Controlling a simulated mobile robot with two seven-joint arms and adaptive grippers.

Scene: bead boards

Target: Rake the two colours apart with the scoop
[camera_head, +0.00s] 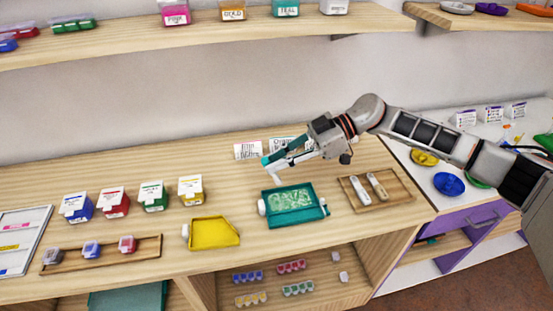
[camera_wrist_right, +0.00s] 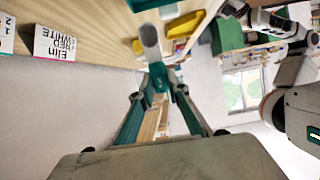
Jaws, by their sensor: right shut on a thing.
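My right gripper (camera_head: 268,161) is shut on a pale grey scoop (camera_head: 276,174), held above the back left of the teal tray. In the right wrist view the gripper's teal fingertips (camera_wrist_right: 157,72) close on the scoop (camera_wrist_right: 150,38), which points away from the palm. The teal tray (camera_head: 268,218) stands on the bench below. Green and pale beads (camera_head: 292,198) lie mixed across it. The scoop appears apart from the beads. My left gripper does not show in the head view.
A yellow tray (camera_head: 214,247) stands left of the teal tray. A wooden tray (camera_head: 408,188) with two pale tools is to its right. Small label cards (camera_head: 247,151) stand behind. Colored boxes (camera_head: 153,197) line the left. Clear bench lies between the boxes and cards.

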